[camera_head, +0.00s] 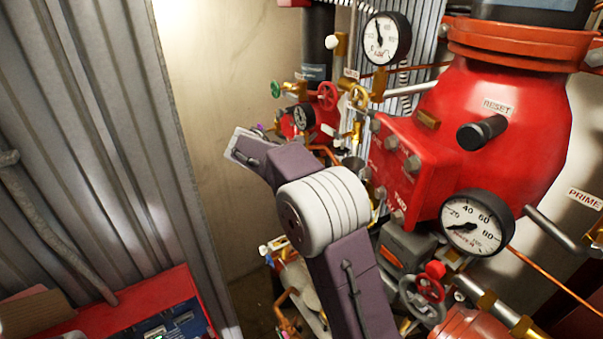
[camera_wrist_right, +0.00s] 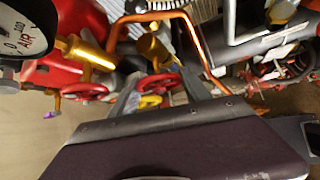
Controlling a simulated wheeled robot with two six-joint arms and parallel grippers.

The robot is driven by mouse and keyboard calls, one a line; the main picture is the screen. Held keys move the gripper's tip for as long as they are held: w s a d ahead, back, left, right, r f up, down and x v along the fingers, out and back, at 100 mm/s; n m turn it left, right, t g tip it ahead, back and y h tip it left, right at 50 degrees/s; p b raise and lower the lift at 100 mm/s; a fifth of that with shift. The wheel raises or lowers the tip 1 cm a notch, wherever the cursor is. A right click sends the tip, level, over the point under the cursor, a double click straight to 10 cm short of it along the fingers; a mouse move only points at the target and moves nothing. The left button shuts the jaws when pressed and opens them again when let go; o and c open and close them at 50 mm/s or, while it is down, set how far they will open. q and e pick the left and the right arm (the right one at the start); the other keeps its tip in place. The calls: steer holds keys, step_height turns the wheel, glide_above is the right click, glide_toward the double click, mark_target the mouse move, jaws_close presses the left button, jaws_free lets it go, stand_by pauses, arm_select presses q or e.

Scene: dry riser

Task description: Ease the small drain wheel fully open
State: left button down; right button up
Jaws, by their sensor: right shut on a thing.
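My right gripper (camera_wrist_right: 160,90) shows in the right wrist view, with its two grey fingers reaching up from the dark purple wrist. It is shut on a small wheel among the pipes. A yellow wheel (camera_wrist_right: 151,101) and a red wheel (camera_wrist_right: 164,81) both show between the fingers; I cannot tell which of them is gripped. No drain label is readable, and how far the wheel is turned is not visible. In the head view my right arm crosses the middle and hides its gripper and the wheel. My left gripper is in neither view.
In the head view, a green wheel (camera_head: 277,89), a red wheel (camera_head: 327,95) and a yellow wheel (camera_head: 359,96) crowd beside the big red valve body (camera_head: 520,110). Gauges (camera_head: 386,38) and pipes surround them. A red tray (camera_head: 165,292) lies lower left by corrugated wall (camera_head: 95,120).

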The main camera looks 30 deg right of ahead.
steer(key=shift+n+g, duration=0.3)
steer(key=shift+g, duration=0.4)
steer(key=shift+r, duration=0.1)
steer(key=o, duration=1.3)
steer(key=shift+o, duration=0.4)
steer(key=shift+d, duration=0.15)
steer(key=v, duration=0.9)
steer(key=shift+b, duration=0.3)
